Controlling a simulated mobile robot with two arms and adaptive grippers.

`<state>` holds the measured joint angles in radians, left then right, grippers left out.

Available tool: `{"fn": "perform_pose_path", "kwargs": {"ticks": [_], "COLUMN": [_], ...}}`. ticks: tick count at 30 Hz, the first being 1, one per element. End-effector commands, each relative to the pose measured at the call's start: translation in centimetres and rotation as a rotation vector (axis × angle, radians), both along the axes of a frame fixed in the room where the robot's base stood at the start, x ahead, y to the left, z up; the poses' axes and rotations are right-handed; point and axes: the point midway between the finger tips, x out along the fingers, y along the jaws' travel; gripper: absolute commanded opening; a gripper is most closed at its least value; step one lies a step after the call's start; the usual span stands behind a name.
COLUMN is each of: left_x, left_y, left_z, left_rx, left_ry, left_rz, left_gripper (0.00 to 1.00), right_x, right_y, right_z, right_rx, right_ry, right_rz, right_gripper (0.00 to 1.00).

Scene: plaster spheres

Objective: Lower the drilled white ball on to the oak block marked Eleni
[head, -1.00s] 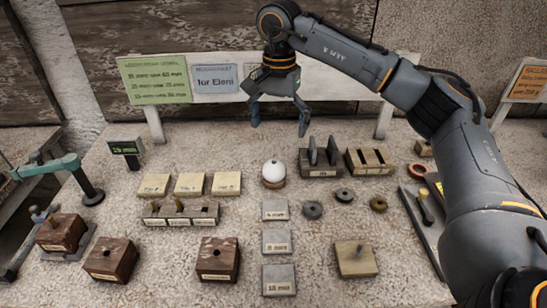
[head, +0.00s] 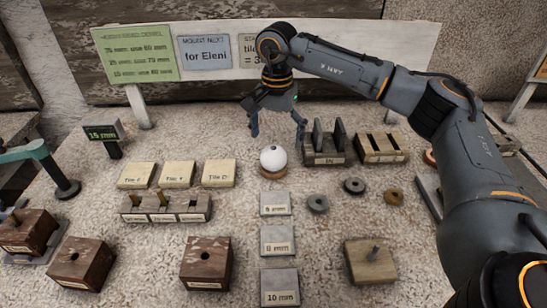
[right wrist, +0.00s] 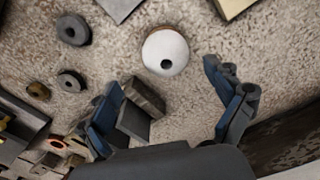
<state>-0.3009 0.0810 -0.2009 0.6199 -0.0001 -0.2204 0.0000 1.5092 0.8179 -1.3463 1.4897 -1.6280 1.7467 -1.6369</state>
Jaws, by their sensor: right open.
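The white ball (head: 273,158) sits on a small brown ring (head: 273,171) mid-table. In the right wrist view the ball (right wrist: 165,48) shows one dark drilled hole. My right gripper (head: 277,128) is open and empty, fingers pointing down, above and behind the ball in the head view. In the right wrist view my right gripper (right wrist: 163,98) has its fingers spread and apart from the ball. A light wooden block (head: 370,261) with an upright pin stands at front right. I cannot read the name Eleni on any block. My left gripper is not in view.
A blue card (head: 205,52) reads "for Eleni". A slotted dark block (head: 325,158) with upright plates stands right of the ball. Grey plates (head: 277,241) lie in front. Dark holed blocks (head: 207,263) and a rack (head: 165,207) stand left. Washers (head: 354,186) lie right.

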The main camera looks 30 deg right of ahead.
Motion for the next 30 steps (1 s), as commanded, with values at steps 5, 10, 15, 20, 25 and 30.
{"fn": "perform_pose_path", "kwargs": {"ticks": [5,10,15,20,25,30], "left_x": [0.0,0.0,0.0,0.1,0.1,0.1], "left_y": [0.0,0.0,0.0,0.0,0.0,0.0], "left_z": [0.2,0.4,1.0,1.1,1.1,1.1], "left_rx": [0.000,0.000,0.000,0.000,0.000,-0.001], "left_ry": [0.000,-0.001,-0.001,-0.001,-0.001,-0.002], "left_rz": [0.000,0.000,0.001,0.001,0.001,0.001], "left_gripper": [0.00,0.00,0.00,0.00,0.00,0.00], "right_x": [0.0,0.1,0.5,0.5,0.6,0.6], "right_y": [0.0,0.2,0.6,0.5,0.5,0.5], "right_z": [-2.2,-3.3,-5.9,-7.5,-7.7,-7.7], "right_rx": [-0.001,-0.001,-0.001,0.000,0.000,0.001], "right_ry": [0.001,0.002,0.004,0.001,-0.001,-0.001], "right_rz": [0.000,0.000,0.001,0.000,-0.001,-0.001], "right_gripper": [0.91,0.91,0.91,0.91,0.91,0.73]}}
